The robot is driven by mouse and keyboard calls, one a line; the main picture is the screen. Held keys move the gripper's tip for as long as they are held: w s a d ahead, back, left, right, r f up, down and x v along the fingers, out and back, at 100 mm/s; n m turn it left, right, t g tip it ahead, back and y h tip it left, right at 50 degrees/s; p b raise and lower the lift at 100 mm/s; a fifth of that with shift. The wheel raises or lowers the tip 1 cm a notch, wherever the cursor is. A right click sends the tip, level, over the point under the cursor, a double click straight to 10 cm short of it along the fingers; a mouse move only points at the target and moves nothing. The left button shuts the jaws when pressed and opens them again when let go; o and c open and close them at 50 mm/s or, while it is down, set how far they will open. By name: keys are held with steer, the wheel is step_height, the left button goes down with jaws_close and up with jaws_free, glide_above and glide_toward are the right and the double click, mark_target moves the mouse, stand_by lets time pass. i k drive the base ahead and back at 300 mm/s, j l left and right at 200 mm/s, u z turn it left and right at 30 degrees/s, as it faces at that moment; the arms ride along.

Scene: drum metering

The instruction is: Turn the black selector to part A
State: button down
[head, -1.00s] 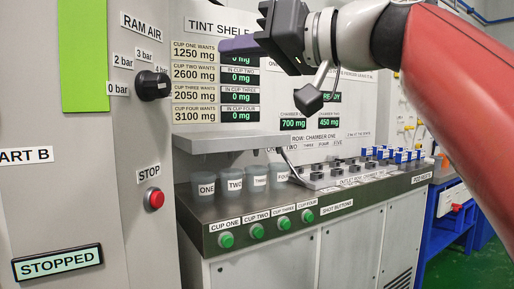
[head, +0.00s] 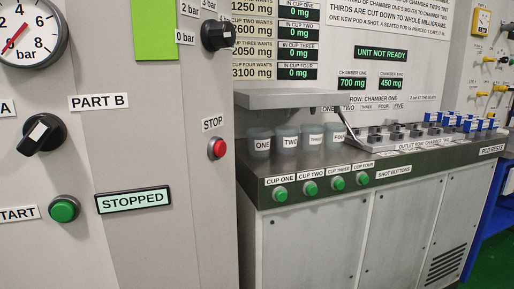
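The black selector (head: 41,134) is a round knob with a raised bar and a white mark, on the grey panel at the left. Its bar is tilted, with the white-marked end up and to the right, toward the PART B label (head: 98,101). At the left edge, a label ending in "A" (head: 6,108) is cut off by the frame. My gripper is not in view.
Below the selector are a green START button (head: 64,208) and a display reading STOPPED (head: 134,199). A pressure gauge (head: 28,30) is above. A red STOP button (head: 217,148) and another black knob (head: 219,36) are on the panel to the right.

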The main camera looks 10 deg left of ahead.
mark_target(45, 133)
steer(key=k+u, duration=0.1)
steer(key=u, duration=0.7)
steer(key=k+j+u, duration=0.1)
steer(key=u, duration=0.25)
steer(key=j+u, duration=0.15)
steer(key=u, duration=0.25)
steer(key=k, duration=0.05)
